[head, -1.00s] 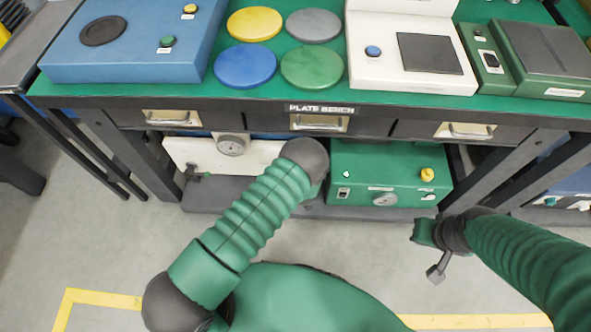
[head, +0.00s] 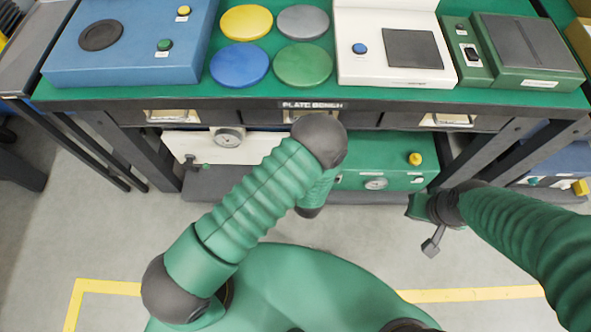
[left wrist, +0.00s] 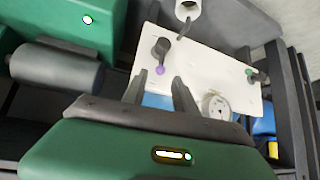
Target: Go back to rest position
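My left arm comes in from the left and bends at a dark joint in front of the bench. Its gripper is hidden in the head view. In the left wrist view my left gripper (left wrist: 160,77) has its two fingers apart with nothing between them; a white panel with knobs (left wrist: 215,75) lies beyond. My right gripper (head: 421,229) hangs over the floor in front of the bench, its two fingers spread and empty. I see no object held by either gripper.
The plate bench (head: 240,104) stands ahead, carrying yellow (head: 246,22), grey (head: 303,21), blue (head: 240,64) and green (head: 303,65) discs, a blue box (head: 140,60), a white device (head: 390,70) and a green device (head: 527,52). A green box (head: 385,155) sits below. Floor in front is clear.

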